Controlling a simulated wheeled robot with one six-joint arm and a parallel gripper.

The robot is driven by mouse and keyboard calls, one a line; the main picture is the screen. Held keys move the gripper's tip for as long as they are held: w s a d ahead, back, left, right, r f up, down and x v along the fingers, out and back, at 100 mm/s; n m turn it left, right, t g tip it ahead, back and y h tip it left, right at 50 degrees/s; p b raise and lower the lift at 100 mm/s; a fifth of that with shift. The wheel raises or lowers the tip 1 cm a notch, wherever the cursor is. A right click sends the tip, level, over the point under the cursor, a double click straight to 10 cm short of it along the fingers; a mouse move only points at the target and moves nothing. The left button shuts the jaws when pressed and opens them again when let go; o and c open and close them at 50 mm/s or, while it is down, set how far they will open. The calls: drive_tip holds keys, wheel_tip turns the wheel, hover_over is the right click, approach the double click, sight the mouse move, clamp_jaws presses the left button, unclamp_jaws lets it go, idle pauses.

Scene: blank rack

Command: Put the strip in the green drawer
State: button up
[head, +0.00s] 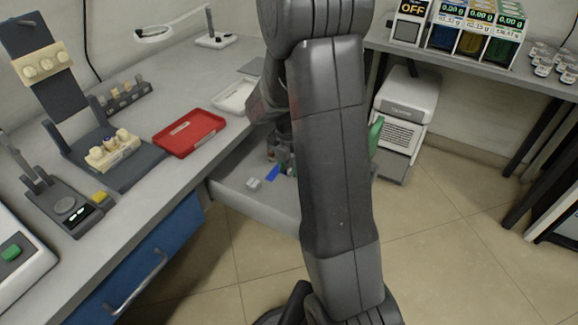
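A drawer (255,205) with grey walls stands pulled out from under the bench. A green panel (376,133) shows to the right of my arm and looks like its front. A small flat blue piece (272,174) lies in the drawer, beside my arm; it may be the strip, but I cannot be sure. Small pale grey pieces (254,183) lie left of it. My arm crosses the middle of the view and hides much of the drawer. The end of my arm, with my gripper (283,160), seems to be down in the drawer, mostly hidden; its fingers cannot be made out.
A red tray (190,133) and a white tray (235,97) sit on the left bench. A blue drawer (140,265) is shut.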

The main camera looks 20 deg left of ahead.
sight(289, 170)
wheel_tip(289, 170, up, 12)
drive_tip(key=p, duration=0.2)
drive_tip(key=shift+p, duration=0.3)
drive_tip(key=shift+a, duration=0.1)
